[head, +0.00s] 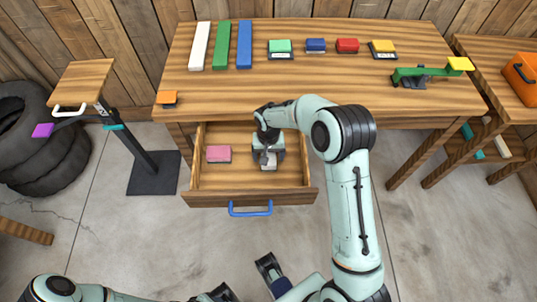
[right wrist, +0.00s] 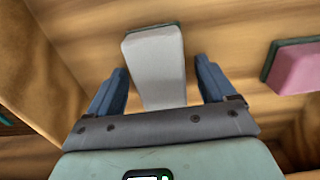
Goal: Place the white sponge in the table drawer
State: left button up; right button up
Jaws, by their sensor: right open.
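The table drawer (head: 192,176) is pulled out beneath the tabletop, with its blue handle (head: 250,209) at the front. The white sponge (head: 267,161) is inside the drawer, right of its middle, partly covered by my right gripper (head: 268,154). In the right wrist view the white sponge (right wrist: 156,62) has a dark green edge and lies between the two blue fingers. The right gripper (right wrist: 160,68) is open, with gaps visible beside the sponge. My left gripper (head: 270,272) is low at the bottom edge, away from the drawer; its jaw state is unclear.
A pink sponge (head: 218,154) lies in the drawer's left part. On the table (head: 330,85) are white, green and blue bars, several coloured sponges and a green balance-like device (head: 423,74). A small stand (head: 153,170) is at left and an orange toolbox (head: 522,80) at right.

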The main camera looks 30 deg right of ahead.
aim_at(268, 154)
notch_tip(268, 154, up, 12)
jog(key=p, duration=0.1)
jog(key=shift+f, duration=0.15)
dwell(0.6)
